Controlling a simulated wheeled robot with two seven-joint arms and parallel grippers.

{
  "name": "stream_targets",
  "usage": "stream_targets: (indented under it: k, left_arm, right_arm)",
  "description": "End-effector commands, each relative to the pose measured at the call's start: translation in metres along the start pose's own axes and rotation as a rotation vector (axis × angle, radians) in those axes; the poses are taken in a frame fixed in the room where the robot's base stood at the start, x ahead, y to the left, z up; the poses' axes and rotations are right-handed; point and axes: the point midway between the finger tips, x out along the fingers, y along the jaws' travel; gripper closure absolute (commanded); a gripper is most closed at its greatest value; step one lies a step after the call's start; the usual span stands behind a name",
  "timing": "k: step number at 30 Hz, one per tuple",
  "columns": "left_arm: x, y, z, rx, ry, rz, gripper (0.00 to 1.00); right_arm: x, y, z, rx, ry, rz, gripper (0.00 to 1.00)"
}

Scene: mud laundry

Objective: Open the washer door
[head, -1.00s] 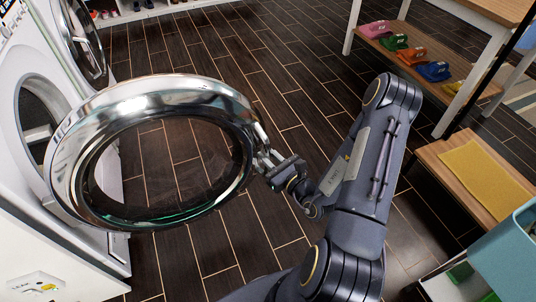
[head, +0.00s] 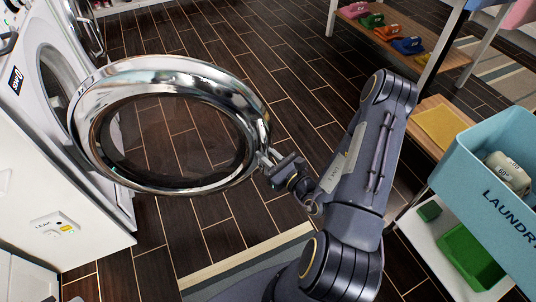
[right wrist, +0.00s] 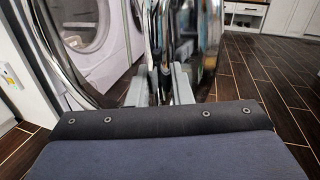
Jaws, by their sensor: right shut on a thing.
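The washer door (head: 172,70) is a round chrome ring with dark glass, swung wide open from the white washer (head: 60,130) at the left of the head view. My right gripper (head: 268,158) is shut on the right edge of the ring, at the door handle. In the right wrist view the fingers (right wrist: 160,85) close around the chrome edge (right wrist: 155,45) of the door. The washer's round opening (head: 62,95) shows behind the door's left side. My left gripper is not in view.
A light blue laundry basket (head: 500,200) stands at the right on a cart with green bins (head: 468,255). A wooden shelf (head: 440,60) with several coloured items is at the back right. The dark wood floor (head: 300,100) between is clear. A striped rug (head: 245,255) lies in front.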

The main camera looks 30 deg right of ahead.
Motion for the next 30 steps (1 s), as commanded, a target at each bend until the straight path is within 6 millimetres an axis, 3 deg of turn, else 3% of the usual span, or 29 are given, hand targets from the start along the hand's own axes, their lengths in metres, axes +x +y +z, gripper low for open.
stream_targets:
  k: [7,8,12,22,30]
  left_arm:
    - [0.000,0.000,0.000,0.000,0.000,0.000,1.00]
    - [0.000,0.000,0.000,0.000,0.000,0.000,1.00]
    - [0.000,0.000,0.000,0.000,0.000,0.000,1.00]
    - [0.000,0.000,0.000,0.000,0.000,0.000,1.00]
    - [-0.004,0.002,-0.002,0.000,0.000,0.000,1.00]
  right_arm:
    - [0.000,0.001,0.000,-0.003,-0.002,0.004,1.00]
    - [0.001,0.001,0.000,-0.003,-0.002,0.004,0.80]
    - [0.000,0.001,0.000,-0.002,-0.001,0.003,0.61]
    - [-0.003,0.001,0.000,0.000,0.001,0.002,0.61]
    - [-0.045,0.000,-0.001,0.001,0.005,-0.001,0.61]
